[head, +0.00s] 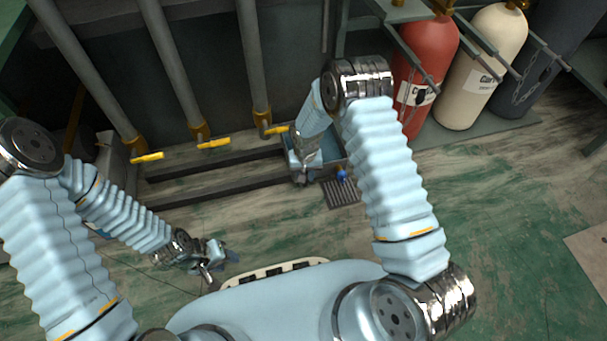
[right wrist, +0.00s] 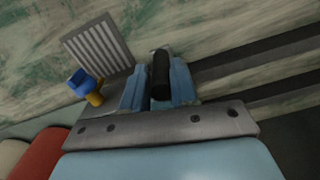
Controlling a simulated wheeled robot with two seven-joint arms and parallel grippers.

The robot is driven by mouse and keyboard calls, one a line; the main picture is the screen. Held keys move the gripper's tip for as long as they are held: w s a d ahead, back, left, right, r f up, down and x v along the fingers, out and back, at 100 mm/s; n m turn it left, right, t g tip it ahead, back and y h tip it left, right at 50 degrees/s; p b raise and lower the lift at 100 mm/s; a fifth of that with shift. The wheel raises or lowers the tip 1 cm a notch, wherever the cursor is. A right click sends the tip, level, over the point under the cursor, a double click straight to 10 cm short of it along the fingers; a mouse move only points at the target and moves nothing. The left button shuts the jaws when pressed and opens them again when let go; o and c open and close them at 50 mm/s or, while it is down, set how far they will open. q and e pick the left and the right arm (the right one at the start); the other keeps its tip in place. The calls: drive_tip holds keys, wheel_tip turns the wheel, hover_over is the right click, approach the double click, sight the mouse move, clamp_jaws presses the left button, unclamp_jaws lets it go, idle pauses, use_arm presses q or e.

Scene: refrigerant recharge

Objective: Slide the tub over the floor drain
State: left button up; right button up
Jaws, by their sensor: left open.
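The tub (head: 333,162) is a shallow grey-blue container by the floor rails in the head view, partly hidden by my right arm. A blue-handled brass tap (head: 342,174) is at its right front, also in the right wrist view (right wrist: 82,84). The floor drain (head: 341,194), a slatted grate, lies just in front of the tub and looks uncovered; it also shows in the right wrist view (right wrist: 97,50). My right gripper (head: 302,178) is at the tub's front side, its fingers closely flanking a dark handle bar (right wrist: 161,76). My left gripper (head: 216,270) is open and empty, low at the left.
Red (head: 424,72) and cream (head: 482,66) gas cylinders stand chained at the back right. Vertical pipes with yellow valve handles (head: 213,143) rise behind dark floor rails (head: 215,185). The green, worn floor (head: 490,205) right of the drain is clear.

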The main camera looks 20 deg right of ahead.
drive_tip(key=o, duration=0.4)
drive_tip(key=shift+d, duration=0.3)
drive_tip(key=shift+a, duration=0.1)
wheel_tip(320, 180, up, 14)
drive_tip(key=p, duration=0.2)
drive_tip(key=shift+f, duration=0.1)
drive_tip(key=s+a+y+p, duration=0.2)
drive_tip(key=s+p, duration=0.3)
drive_tip(key=s, duration=0.6)
drive_tip(key=s+a+y+p, duration=0.2)
drive_tip(key=s+a+p, duration=0.1)
drive_tip(key=s, duration=0.8)
drive_tip(key=shift+s+t+p, duration=0.3)
drive_tip(key=shift+t+p, duration=0.1)
drive_tip(key=shift+p, duration=0.5)
